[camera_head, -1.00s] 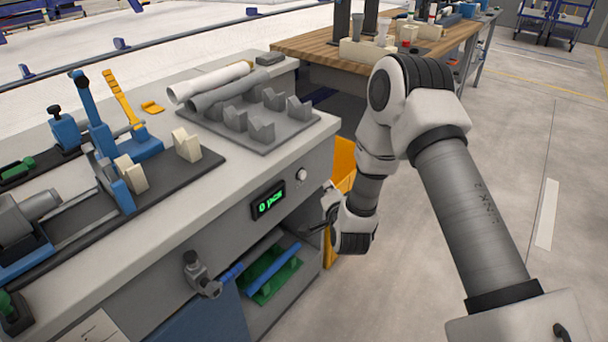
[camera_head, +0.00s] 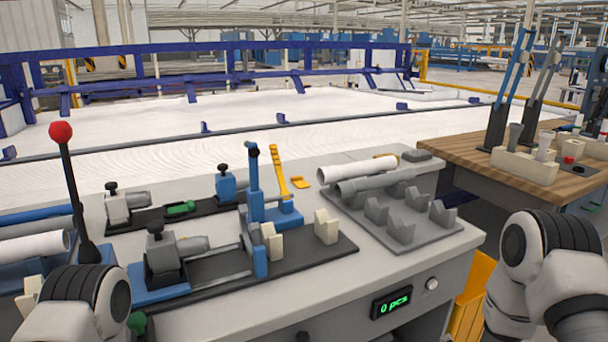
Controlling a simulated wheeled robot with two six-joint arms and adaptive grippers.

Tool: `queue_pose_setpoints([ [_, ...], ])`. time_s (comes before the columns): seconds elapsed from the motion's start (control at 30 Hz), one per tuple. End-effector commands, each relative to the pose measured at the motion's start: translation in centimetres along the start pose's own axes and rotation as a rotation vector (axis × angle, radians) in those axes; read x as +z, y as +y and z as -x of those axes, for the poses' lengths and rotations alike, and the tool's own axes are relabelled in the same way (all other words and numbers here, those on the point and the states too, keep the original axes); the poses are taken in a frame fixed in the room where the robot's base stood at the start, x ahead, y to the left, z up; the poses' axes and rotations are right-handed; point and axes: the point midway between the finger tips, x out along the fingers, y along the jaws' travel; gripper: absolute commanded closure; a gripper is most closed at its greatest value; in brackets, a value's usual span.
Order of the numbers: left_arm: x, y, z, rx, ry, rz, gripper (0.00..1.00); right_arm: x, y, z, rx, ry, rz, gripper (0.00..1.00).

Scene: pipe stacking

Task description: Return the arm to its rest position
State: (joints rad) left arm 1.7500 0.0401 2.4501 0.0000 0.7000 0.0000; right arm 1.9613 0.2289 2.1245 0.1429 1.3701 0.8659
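My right arm (camera_head: 540,262) stands at the lower right edge, beside the workbench. Its gripper is below the picture and out of view. My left arm (camera_head: 85,305) shows at the lower left as a rounded white and black joint. Its gripper is out of view too.
The workbench (camera_head: 300,290) carries a clamping fixture with a blue upright (camera_head: 254,185), cream V-blocks (camera_head: 327,227) and a red-knobbed lever (camera_head: 61,132). A counter display (camera_head: 392,303) reads "0 pcs". A wooden table (camera_head: 465,165) stands at right.

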Motion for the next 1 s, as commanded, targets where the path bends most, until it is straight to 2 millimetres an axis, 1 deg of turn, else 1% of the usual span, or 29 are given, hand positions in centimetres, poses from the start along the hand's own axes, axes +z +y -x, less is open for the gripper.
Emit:
queue_pose_setpoints([
  [0.03, 0.0, 0.0, 0.0, 0.000, 0.000, 0.000, 0.25, 3.2, 2.8, 1.6, 0.062, -0.086, 0.053, 1.00],
  [0.07, 0.0, 0.0, 0.0, 0.000, 0.000, 0.000, 0.25, 4.9, 4.4, 2.7, 0.104, -0.145, 0.102, 1.00],
  [0.1, 0.0, 0.0, 0.0, 0.000, 0.000, 0.000, 0.25, 7.2, 6.6, 4.4, 0.161, -0.226, 0.172, 1.00],
  [0.17, 0.0, 0.0, 0.0, 0.000, 0.000, 0.000, 0.25, 10.1, 9.8, 7.2, 0.241, -0.352, 0.285, 1.00],
  [0.2, 0.0, 0.0, 0.0, 0.000, 0.000, 0.000, 0.25, 11.4, 11.5, 9.0, 0.281, -0.429, 0.358, 1.00],
  [0.23, 0.0, 0.0, 0.0, 0.000, 0.000, 0.000, 0.25, 12.5, 12.8, 10.6, 0.313, -0.491, 0.414, 1.00],
  [0.27, 0.0, 0.0, 0.0, 0.000, 0.000, 0.000, 0.25, 13.2, 13.9, 11.9, 0.338, -0.547, 0.466, 1.00],
  [0.3, 0.0, 0.0, 0.0, 0.000, 0.000, 0.000, 0.25, 14.1, 15.3, 13.8, 0.368, -0.625, 0.536, 1.00],
  [0.37, 0.0, 0.0, 0.0, 0.000, 0.000, 0.000, 0.25, 15.1, 17.0, 16.6, 0.405, -0.739, 0.638, 1.00],
  [0.4, 0.0, 0.0, 0.0, 0.000, 0.000, 0.000, 0.25, 15.6, 18.1, 18.6, 0.424, -0.818, 0.704, 1.00],
  [0.47, 0.0, 0.0, 0.0, 0.000, 0.000, 0.000, 0.25, 15.9, 19.4, 21.4, 0.440, -0.943, 0.812, 1.00],
  [0.5, 0.0, 0.0, 0.0, 0.000, 0.000, 0.000, 0.25, 16.0, 20.1, 23.2, 0.443, -1.031, 0.885, 1.00],
  [0.53, 0.0, 0.0, 0.0, 0.000, 0.000, 0.000, 0.25, 16.0, 20.6, 24.6, 0.440, -1.102, 0.942, 1.00],
  [0.57, 0.0, 0.0, 0.0, 0.000, 0.000, 0.000, 0.25, 16.1, 21.0, 25.4, 0.424, -1.161, 0.999, 1.00],
  [0.6, 0.0, 0.0, 0.0, 0.000, 0.000, 0.000, 0.25, 16.1, 21.3, 25.9, 0.390, -1.216, 1.074, 1.00],
  [0.63, 0.1, 0.0, 2.4, 0.000, -0.001, 0.000, 0.25, 14.7, 19.3, 26.6, 0.389, -1.208, 1.071, 1.00],
  [0.7, 0.0, 0.0, 5.0, 0.000, 0.000, 0.000, 0.25, 13.3, 17.5, 27.5, 0.391, -1.203, 1.066, 1.00],
  [0.77, -0.1, 0.1, 6.8, 0.000, 0.002, 0.000, 0.25, 12.3, 16.1, 28.1, 0.391, -1.202, 1.065, 1.00],
  [1.0, 0.0, 0.1, 15.1, 0.000, 0.000, 0.000, 0.25, 7.7, 9.9, 31.2, 0.392, -1.199, 1.064, 1.00],
])
